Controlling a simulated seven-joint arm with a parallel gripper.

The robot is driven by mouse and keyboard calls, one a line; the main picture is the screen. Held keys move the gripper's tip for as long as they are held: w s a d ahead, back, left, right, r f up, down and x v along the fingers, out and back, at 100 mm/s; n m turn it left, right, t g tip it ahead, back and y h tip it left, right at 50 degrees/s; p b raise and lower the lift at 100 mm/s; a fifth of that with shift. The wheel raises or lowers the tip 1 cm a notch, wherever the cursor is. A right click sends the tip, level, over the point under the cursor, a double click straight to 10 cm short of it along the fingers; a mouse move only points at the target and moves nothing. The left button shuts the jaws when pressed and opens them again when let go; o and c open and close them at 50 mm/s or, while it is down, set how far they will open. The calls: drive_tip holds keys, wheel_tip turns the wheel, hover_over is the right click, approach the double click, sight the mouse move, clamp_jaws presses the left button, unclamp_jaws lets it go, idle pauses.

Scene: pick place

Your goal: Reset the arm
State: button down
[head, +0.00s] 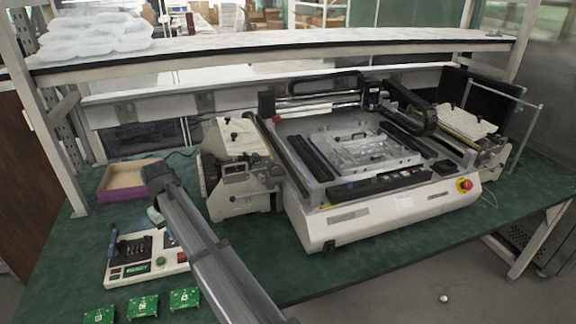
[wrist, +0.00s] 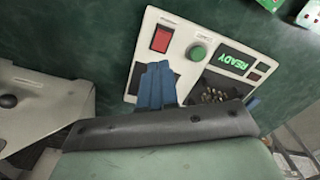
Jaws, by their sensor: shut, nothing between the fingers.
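My gripper (wrist: 157,70) shows in the wrist view as two blue fingers held together, with nothing between them. The fingers overlap the white test device (wrist: 150,30) in that view, and I cannot tell the height between them. The device has a red switch (wrist: 162,39), a green button (wrist: 197,52) and a lit display reading READY (wrist: 232,63). In the head view, my arm (head: 215,250) reaches up from the bottom edge, beside the device (head: 120,280). The fingers are not clear there.
Several green circuit boards (head: 143,306) lie at the table's front left. An open cardboard box (head: 130,178) stands behind the device. A large white machine (head: 370,215) fills the middle and right of the green table (head: 70,240). A shelf (head: 260,45) spans the back.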

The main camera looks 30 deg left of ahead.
drive_tip(key=shift+w+d, duration=0.1)
